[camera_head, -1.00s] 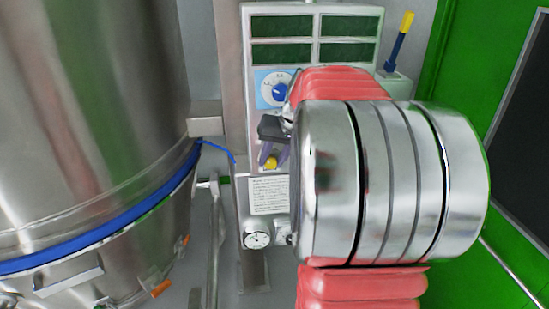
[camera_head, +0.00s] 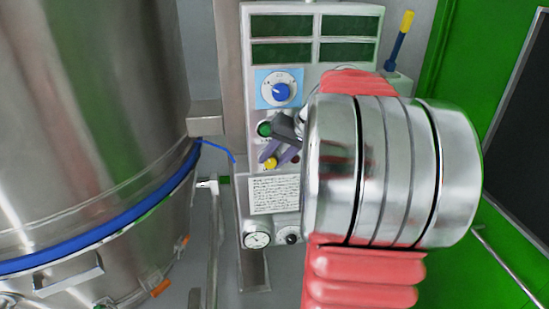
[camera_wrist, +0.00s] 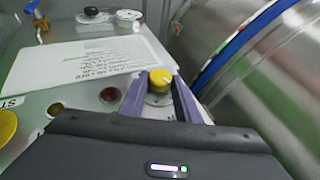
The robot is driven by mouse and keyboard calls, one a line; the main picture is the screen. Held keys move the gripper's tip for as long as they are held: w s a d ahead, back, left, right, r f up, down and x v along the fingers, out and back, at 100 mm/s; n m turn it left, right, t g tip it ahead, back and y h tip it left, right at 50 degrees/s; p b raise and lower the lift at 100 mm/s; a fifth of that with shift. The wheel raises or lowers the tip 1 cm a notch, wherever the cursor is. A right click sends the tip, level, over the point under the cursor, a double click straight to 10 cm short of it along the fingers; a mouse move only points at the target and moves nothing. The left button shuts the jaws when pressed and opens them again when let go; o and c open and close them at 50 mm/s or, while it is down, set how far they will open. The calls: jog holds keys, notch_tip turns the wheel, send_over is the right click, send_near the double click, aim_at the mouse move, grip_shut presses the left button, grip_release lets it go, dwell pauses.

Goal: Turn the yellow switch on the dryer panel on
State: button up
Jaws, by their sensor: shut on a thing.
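The dryer panel (camera_head: 248,105) is a pale upright board in the middle of the head view. Its small yellow switch (camera_head: 270,163) sits low on it, above a printed label. The yellow switch also shows in the wrist view (camera_wrist: 160,79), with a pale line on its face. My gripper (camera_head: 268,155) has its purple fingers on either side of the switch, shut on it; the fingers also show in the wrist view (camera_wrist: 160,90). The fingers slant down and left in the head view. My arm hides the panel's right part.
A blue-pointer dial (camera_head: 281,92) and a green button (camera_head: 264,129) are above the switch. A red light (camera_wrist: 109,94) is beside it. A gauge (camera_head: 257,240) is below the label (camera_head: 272,195). A large steel vessel (camera_head: 90,110) stands close at left.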

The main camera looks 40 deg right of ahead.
jog(key=shift+s+d+f+m+t+y, duration=0.15)
jog(key=shift+f+m+t+y, duration=0.2)
jog(key=shift+t+y, duration=0.7)
jog(key=shift+s+d+f+m+t+y, duration=0.2)
jog(key=shift+m+t+y, duration=0.25)
jog(key=shift+t+y, duration=0.6)
jog(key=shift+s+d+f+m+t+y, duration=0.1)
jog(key=shift+f+m+t+y, duration=0.25)
jog(key=shift+t+y, duration=0.65)
jog(key=o, duration=1)
jog(key=shift+r, duration=0.15)
jog(key=shift+o, duration=0.2)
jog(key=shift+y, duration=0.3)
